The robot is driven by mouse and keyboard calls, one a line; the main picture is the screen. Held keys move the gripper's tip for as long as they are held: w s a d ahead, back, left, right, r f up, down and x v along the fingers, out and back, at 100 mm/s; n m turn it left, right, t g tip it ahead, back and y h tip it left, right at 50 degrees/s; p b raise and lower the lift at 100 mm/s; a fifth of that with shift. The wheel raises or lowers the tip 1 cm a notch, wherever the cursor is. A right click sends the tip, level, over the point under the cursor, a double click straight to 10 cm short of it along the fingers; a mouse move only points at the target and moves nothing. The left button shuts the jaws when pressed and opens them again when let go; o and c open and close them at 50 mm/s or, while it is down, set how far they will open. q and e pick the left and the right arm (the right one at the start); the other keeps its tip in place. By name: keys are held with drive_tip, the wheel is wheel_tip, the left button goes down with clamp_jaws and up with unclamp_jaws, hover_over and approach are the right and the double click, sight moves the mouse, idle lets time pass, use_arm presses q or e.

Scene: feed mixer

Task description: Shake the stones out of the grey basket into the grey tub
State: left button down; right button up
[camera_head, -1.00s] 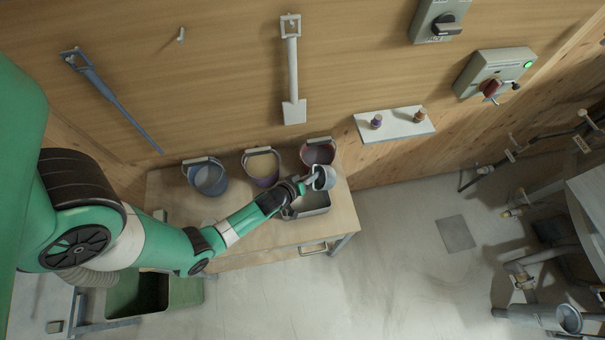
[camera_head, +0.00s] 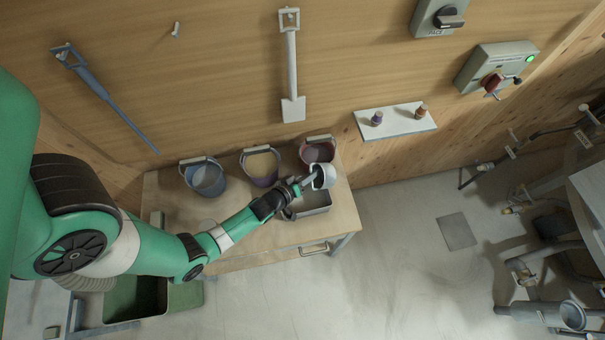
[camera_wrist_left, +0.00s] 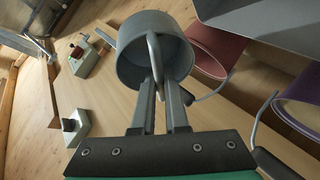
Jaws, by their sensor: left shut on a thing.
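The grey basket (camera_head: 326,177) is held in the air above the table's right end, beside and partly over the grey tub (camera_head: 318,211) in the head view. My left gripper (camera_head: 297,188) is shut on the basket's handle. In the left wrist view the basket (camera_wrist_left: 133,62) hangs at the fingertips (camera_wrist_left: 160,92), with its round mouth turned towards the camera and the handle across it. I see no stones in either view. The tub is a rectangular metal pan on the table, partly hidden by my gripper and the basket. My right gripper is not in view.
A blue bucket (camera_head: 207,181), a purple bucket (camera_head: 262,170) and a red bucket (camera_head: 318,152) stand along the table's back edge. A wall shelf (camera_head: 397,122) holds two small items. A green bin (camera_head: 185,296) stands below left. Open floor lies to the right.

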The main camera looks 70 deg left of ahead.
use_arm(q)
drive_tip(key=shift+s, duration=0.1)
drive_tip(key=shift+s+t+b, duration=0.1)
drive_tip(key=shift+t+b, duration=0.3)
drive_tip(key=shift+b, duration=0.1)
drive_tip(key=shift+b, duration=0.35)
drive_tip(key=shift+s+f+n+t+y+b, duration=0.15)
drive_tip(key=shift+s+n+t+y+b, duration=1.15)
drive_tip(key=shift+b, duration=3.25)
drive_tip(key=shift+s+f+n+t+y+b, duration=0.15)
drive_tip(key=shift+s+n+t+y+b, duration=0.55)
drive_tip(key=shift+t+b, duration=2.55)
drive_tip(key=shift+s+f+n+t+y+b, duration=0.2)
drive_tip(key=shift+s+n+y+b, duration=0.75)
drive_tip(key=shift+b, duration=4.95)
